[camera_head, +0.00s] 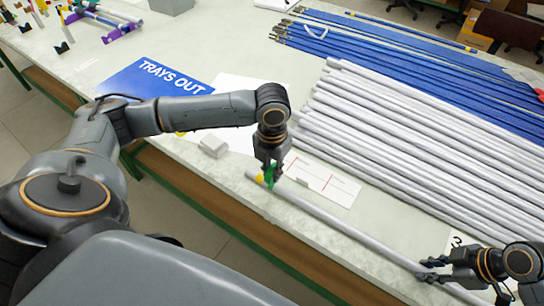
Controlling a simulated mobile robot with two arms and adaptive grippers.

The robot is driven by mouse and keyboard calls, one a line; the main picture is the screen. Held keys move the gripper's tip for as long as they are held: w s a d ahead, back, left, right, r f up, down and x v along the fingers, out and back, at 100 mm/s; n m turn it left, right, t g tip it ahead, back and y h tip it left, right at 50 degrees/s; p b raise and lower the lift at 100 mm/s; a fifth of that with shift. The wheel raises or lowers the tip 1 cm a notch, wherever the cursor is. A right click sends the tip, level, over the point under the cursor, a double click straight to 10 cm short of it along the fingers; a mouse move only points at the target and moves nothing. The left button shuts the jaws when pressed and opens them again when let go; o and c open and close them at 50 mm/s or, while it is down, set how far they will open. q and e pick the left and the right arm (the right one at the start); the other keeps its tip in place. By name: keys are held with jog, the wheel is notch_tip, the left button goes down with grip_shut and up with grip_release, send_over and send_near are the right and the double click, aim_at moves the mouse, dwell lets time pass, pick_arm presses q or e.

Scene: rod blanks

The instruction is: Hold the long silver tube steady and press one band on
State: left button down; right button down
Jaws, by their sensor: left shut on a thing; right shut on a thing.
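A long silver tube (335,224) lies along the front of the table, slanting from the middle down to the lower right. A green band (270,175) is at its left end, and a yellow piece (260,178) shows just left of it. My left gripper (269,174) points down and is shut on the green band at the tube; its fingers partly hide the band. My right gripper (428,270) is shut on the tube near the lower right. Whether the band is fully around the tube cannot be told.
Many silver tubes (400,140) lie side by side at the right, with blue strips (400,50) behind them. A blue "TRAYS OUT" sign (155,80), a small white block (213,146) and a marked white card (322,182) lie nearby. The table's front edge runs close by.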

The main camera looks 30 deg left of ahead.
pick_arm(q)
jog(key=shift+r, duration=2.5)
pick_arm(e)
jog(key=c, duration=1.1)
grip_release()
